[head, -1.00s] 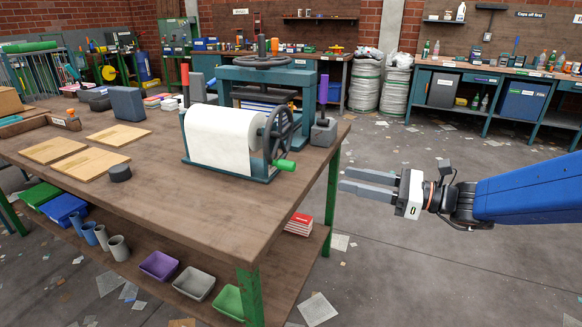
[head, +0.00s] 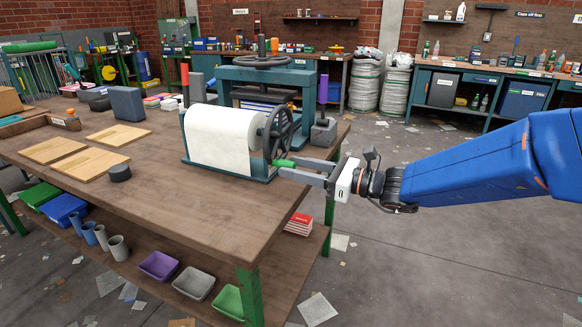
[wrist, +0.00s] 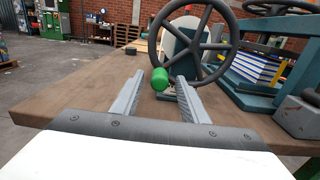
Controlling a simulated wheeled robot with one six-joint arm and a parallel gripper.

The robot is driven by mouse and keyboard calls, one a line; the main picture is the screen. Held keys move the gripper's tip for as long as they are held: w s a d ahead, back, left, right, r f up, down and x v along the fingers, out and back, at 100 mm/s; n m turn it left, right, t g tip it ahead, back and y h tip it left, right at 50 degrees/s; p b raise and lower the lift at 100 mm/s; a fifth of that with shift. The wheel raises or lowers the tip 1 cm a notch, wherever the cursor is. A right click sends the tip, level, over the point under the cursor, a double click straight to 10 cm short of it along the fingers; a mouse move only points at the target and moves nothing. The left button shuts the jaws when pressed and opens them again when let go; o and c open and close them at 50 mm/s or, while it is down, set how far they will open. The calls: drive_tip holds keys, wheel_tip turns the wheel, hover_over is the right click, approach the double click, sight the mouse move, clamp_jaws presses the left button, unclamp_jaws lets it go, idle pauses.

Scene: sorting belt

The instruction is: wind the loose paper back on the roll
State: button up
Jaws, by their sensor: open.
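A white paper roll (head: 217,140) sits in a dark teal stand (head: 262,174) near the right end of the wooden table, with the loose paper hanging smoothly at its front. A dark crank wheel (head: 281,128) with a green handle (head: 284,163) is on the roll's right side. My gripper (head: 291,171) reaches in from the right at the handle. In the wrist view the green handle (wrist: 160,79) shows between the tips of my open gripper (wrist: 158,86), with the wheel (wrist: 197,45) just beyond. I cannot tell whether either finger touches the handle.
A teal press (head: 262,80) stands right behind the roll, with a purple-handled tool (head: 323,112) beside it. Wooden boards (head: 85,160) and a dark round puck (head: 120,173) lie to the left. The table front is clear.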

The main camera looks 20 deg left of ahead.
drive_tip(key=shift+a, duration=0.8)
clamp_jaws()
drive_tip(key=shift+s+r, duration=0.1)
